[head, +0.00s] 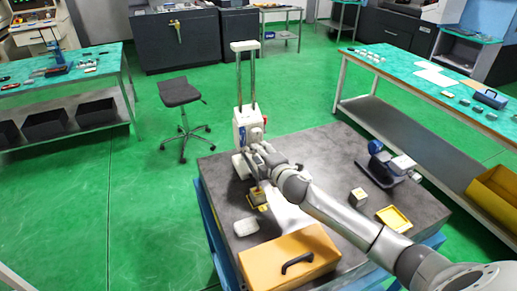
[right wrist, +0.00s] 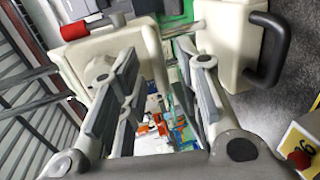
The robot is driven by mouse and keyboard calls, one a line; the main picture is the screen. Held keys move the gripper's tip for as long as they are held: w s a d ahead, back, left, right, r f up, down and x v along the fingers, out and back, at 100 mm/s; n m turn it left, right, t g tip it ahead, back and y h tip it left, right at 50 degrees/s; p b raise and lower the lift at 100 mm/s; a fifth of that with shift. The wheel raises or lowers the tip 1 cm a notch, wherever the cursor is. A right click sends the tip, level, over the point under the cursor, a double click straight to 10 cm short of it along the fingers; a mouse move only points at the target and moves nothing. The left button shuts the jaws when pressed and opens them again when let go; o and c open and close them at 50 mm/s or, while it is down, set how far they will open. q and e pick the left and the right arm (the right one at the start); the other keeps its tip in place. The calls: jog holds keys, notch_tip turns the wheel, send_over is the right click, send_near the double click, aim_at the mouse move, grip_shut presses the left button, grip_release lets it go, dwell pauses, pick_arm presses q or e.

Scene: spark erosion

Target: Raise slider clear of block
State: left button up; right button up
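A stand with two upright rods (head: 238,85) and a white top piece rises from the dark-topped table. A white slider (head: 246,130) with a blue mark and a red knob sits low on the rods. A small yellow-and-white piece (head: 258,199), perhaps the block, lies just in front of the stand. My right gripper (head: 256,158) is at the slider's lower front. In the right wrist view the right gripper (right wrist: 155,100) has its fingers apart with nothing clearly held. A white part with a red knob (right wrist: 85,35) shows behind its left finger. My left gripper is not in view.
The table (head: 330,150) also holds an orange case (head: 290,258) with a black handle, a white piece (head: 246,226), a small cube (head: 358,197), a yellow tray (head: 393,218) and a blue-grey vise-like device (head: 390,168). A white body with a dark handle (right wrist: 240,45) is close beside the right finger.

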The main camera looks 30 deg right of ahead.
jog(key=shift+x, duration=1.25)
jog(key=c, duration=0.6)
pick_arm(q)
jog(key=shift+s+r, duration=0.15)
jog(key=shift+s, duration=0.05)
pick_arm(e)
grip_shut()
